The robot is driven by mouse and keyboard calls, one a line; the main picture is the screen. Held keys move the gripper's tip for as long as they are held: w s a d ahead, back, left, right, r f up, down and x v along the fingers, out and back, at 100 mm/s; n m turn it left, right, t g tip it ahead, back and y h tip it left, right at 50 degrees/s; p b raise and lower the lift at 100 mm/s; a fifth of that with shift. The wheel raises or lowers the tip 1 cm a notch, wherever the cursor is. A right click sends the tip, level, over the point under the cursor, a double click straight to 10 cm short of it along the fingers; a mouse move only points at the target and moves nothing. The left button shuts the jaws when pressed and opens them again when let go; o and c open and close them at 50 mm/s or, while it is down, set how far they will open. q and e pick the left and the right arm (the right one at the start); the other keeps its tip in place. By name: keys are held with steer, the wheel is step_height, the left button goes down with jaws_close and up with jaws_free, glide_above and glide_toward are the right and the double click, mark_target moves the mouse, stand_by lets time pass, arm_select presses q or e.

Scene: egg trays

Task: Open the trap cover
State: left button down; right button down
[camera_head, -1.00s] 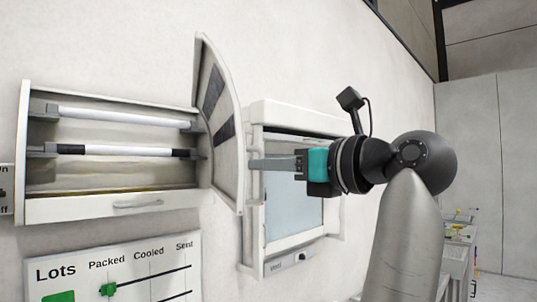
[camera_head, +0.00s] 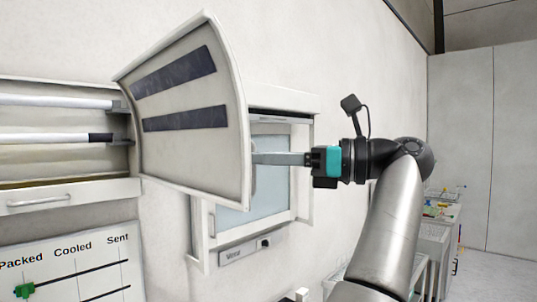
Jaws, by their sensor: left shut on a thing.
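The trap cover (camera_head: 190,85) is a curved white panel with two dark stripes on its inner face. It stands swung out from the wall, hinged on the side of the open trap box (camera_head: 65,189) at the left. The box shows two white tubes (camera_head: 45,138) inside. My left gripper (camera_head: 258,158) is at the cover's free right edge, its long grey fingers pointing left. It is shut on the trap cover. The fingertips are partly hidden by the edge, so the exact grip does not show. My right gripper is not in view.
A white wall cabinet (camera_head: 303,185) with a pale bluish panel is behind the cover and gripper. A Lots board (camera_head: 75,265) hangs below the box. Benches with small items (camera_head: 440,212) stand at the far right.

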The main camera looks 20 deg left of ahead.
arm_select(q)
steer(key=shift+w+a, duration=0.2)
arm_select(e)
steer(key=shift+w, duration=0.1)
arm_select(q)
steer(key=shift+s, duration=0.1)
